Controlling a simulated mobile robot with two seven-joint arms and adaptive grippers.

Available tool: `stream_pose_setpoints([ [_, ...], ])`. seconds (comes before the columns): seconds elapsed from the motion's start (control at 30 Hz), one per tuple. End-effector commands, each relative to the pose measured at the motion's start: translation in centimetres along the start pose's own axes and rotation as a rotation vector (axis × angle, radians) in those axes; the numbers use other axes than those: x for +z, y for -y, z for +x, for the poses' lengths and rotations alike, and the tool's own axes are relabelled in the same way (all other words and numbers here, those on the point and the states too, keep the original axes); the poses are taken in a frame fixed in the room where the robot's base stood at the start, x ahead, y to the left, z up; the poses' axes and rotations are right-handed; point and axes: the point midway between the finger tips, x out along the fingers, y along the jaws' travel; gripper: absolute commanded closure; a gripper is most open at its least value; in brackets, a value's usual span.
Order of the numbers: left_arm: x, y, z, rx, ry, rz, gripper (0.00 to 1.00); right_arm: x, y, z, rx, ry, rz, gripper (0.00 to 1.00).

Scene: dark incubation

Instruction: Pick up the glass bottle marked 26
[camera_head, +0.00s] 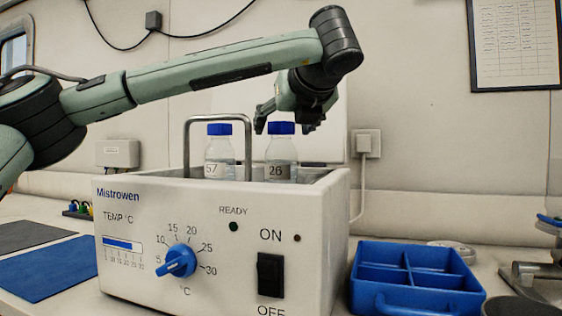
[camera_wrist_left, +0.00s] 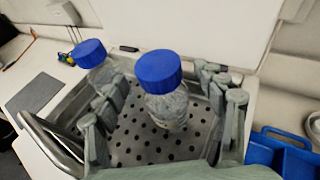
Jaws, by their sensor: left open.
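The glass bottle marked 26 (camera_head: 280,152) stands upright in the Mistrowen bath, clear with a blue cap; its lower part is hidden by the front wall. It also shows in the left wrist view (camera_wrist_left: 165,95), its label not visible there. A similar bottle marked 57 (camera_head: 219,152) stands to its left, also in the left wrist view (camera_wrist_left: 95,62). My left gripper (camera_head: 288,120) is open at the cap of bottle 26, coming from above. In the left wrist view its fingers stand apart on either side of that bottle. My right gripper is in neither view.
The white Mistrowen bath (camera_head: 325,235) has a metal handle (camera_head: 187,150) arching up near bottle 57 and a perforated floor (camera_wrist_left: 130,140). A blue divided tray (camera_head: 415,290) sits to its right. A blue mat (camera_head: 45,270) lies to its left.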

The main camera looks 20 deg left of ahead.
Motion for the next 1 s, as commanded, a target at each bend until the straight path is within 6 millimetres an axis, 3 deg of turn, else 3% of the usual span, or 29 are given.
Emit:
stream_pose_setpoints([
  [0.2,0.1,-0.1,2.5,0.001,-0.001,0.0,0.3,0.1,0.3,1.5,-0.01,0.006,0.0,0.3],
  [0.43,0.0,-0.1,2.7,0.0,0.0,-0.001,0.3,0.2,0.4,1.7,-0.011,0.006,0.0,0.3],
  [1.0,0.0,-0.1,2.6,0.0,0.0,-0.001,1.0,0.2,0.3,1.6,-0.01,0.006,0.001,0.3],
])
